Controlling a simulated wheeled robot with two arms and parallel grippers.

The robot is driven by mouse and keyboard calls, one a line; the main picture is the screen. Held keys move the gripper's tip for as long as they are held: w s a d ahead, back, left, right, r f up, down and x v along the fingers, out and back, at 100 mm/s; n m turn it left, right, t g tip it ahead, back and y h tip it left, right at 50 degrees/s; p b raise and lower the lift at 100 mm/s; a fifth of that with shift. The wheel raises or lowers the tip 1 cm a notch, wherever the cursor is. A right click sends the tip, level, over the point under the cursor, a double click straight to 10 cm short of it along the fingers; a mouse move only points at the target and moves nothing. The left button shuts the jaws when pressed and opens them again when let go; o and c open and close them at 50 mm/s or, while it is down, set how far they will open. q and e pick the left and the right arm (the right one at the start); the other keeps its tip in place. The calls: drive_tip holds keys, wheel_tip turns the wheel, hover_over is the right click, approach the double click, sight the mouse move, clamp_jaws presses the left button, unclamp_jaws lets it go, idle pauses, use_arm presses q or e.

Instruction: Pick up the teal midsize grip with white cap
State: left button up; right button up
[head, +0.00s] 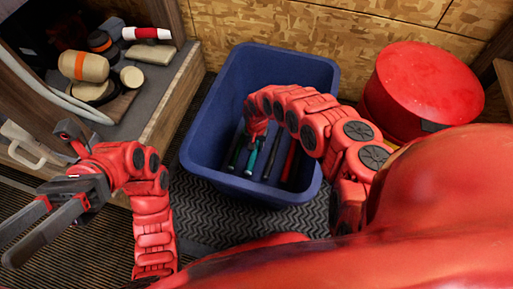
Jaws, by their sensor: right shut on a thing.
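A teal grip (251,159) lies inside the blue bin (199,139), tilted among other grips; I cannot make out a white cap on it. My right arm reaches over the bin's right side and down into it. My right gripper (254,143) is at the upper end of the teal grip and shut on it; its fingers are mostly hidden by the arm's last links. My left gripper (10,250) is at the far left, outside the bin, with its two fingers apart and nothing between them.
Black grips (269,158) and a red grip (290,160) lie beside the teal one. The bin stands on a ribbed dark mat (215,218). A red round container (424,82) stands right of the bin. A shelf (160,90) with rolls and tape is at the left.

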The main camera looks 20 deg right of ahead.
clamp_jaws()
